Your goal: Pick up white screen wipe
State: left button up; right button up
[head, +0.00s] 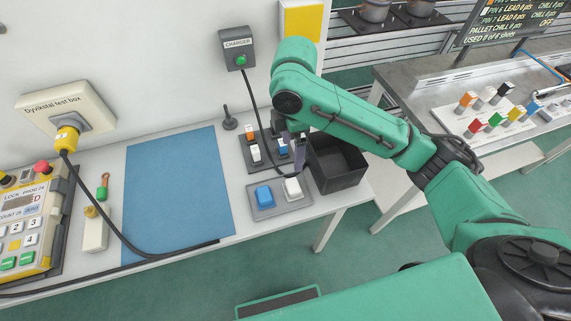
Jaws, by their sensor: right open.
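A white block that looks like the white screen wipe (292,188) lies on a small grey tray (268,211) near the front edge of the bench. A blue block (264,196) lies to its left on the same tray. My right gripper (299,160) points down just behind the white block and appears apart from it. It is open, and its fingers are small and partly hidden by my arm. I cannot see anything held in it. My left gripper is not in view.
A black open bin (337,178) stands close to the right of the tray. A dark holder (262,168) with small coloured items sits behind it. A black cable from the charger (236,45) runs down beside my gripper. The blue mat (175,195) on the left is mostly clear.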

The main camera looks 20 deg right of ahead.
aim_at(293, 185)
jog(key=s+f, duration=0.1)
jog(key=f, duration=0.1)
jog(key=s+f, duration=0.2)
jog(key=shift+s+f+p, duration=0.2)
jog(key=shift+f+p, duration=0.1)
jog(key=shift+p, duration=0.05)
notch_tip(293, 185, down, 3)
jog(key=shift+r, duration=0.1)
jog(key=f, duration=0.2)
jog(key=f+p, duration=0.1)
jog(key=f, duration=0.2)
jog(key=shift+w+f+p, duration=0.4)
jog(key=shift+s, duration=0.1)
jog(key=shift+c, duration=1.2)
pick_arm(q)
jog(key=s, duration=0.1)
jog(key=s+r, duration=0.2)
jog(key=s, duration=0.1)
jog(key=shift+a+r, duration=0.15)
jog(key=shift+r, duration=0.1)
pick_arm(e)
jog(key=c, duration=0.9)
